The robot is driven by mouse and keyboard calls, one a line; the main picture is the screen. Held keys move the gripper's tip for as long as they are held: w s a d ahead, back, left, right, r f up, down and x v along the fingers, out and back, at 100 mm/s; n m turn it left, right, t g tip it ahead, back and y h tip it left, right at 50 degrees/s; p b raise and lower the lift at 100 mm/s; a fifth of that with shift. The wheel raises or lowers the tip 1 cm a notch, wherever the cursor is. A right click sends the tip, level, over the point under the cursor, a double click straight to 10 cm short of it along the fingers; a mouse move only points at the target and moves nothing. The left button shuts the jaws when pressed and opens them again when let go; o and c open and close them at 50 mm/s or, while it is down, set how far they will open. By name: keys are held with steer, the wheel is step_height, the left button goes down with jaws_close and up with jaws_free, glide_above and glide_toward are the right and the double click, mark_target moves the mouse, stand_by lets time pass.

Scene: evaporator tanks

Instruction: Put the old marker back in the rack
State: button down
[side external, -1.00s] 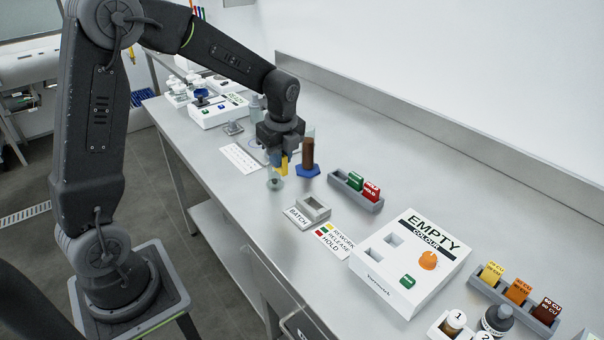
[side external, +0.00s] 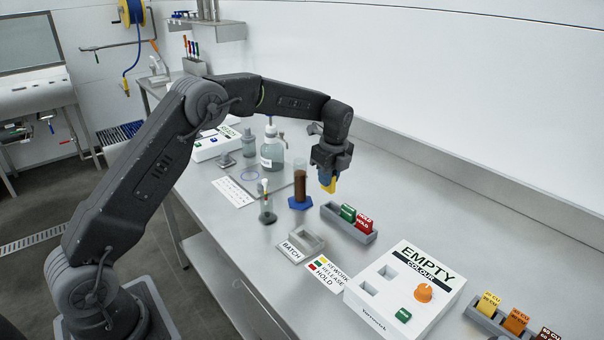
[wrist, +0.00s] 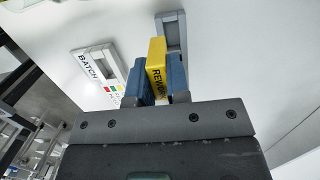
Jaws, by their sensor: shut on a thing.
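My gripper (side external: 328,176) is shut on the yellow marker (side external: 328,187), which reads "REW..." in the wrist view (wrist: 157,62). The marker sits between the two blue fingers and hangs above the bench. The grey rack (side external: 352,229) is just below and to the right of it; a green marker (side external: 347,212) and a red HOLD marker (side external: 365,222) stand in it. The rack's left end holds no marker. In the wrist view part of the rack (wrist: 183,35) shows beyond the yellow marker. The BATCH holder (side external: 302,243) is empty.
A brown-filled cylinder on a blue foot (side external: 300,187) stands close to the left of my gripper. The white EMPTY COLOUR box (side external: 405,290) is at front right. Bare bench lies behind the rack.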

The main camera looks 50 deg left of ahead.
steer(key=shift+w+d+f, duration=0.4)
steer(key=shift+w+d, duration=0.1)
steer(key=shift+w, duration=0.2)
steer(key=shift+f, duration=0.1)
steer(key=shift+f, duration=3.2)
steer(key=c, duration=1)
jaws_free()
